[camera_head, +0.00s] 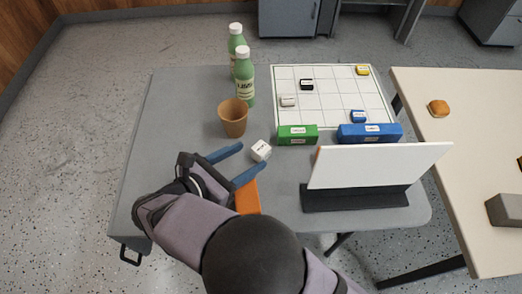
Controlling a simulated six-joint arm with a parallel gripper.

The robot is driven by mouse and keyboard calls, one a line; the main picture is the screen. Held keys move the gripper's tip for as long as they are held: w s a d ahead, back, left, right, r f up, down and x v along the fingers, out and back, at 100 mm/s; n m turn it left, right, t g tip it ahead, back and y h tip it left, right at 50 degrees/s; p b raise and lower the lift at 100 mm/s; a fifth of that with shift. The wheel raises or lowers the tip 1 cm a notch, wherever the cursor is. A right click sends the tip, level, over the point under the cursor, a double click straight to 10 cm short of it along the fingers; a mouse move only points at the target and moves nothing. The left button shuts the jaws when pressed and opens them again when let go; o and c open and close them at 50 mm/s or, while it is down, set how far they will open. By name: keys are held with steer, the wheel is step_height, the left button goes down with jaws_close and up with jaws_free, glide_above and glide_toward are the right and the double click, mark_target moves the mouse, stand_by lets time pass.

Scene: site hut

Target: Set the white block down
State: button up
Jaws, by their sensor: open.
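The white block (261,150) sits tilted in the picture, with dark lettering on it, on the grey table (170,100). It is just beyond the fingertips of my gripper (257,157). My gripper has two blue fingers spread apart, so it is open. The block is close to the finger ends; I cannot tell whether it touches them or whether it rests fully on the table.
A brown cup (233,118) and green bottles (245,80) stand behind. A gridded board (325,105) holds small blocks. A green box (297,135), a blue box (369,133) and a white panel on a dark stand (375,168) are right. An orange item (248,196) lies near my arm.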

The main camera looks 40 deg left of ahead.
mark_target(258, 150)
steer(key=shift+x, duration=2.45)
steer(key=shift+a, duration=0.15)
steer(key=c, duration=1.3)
step_height(258, 150, up, 10)
steer(key=shift+p, duration=0.4)
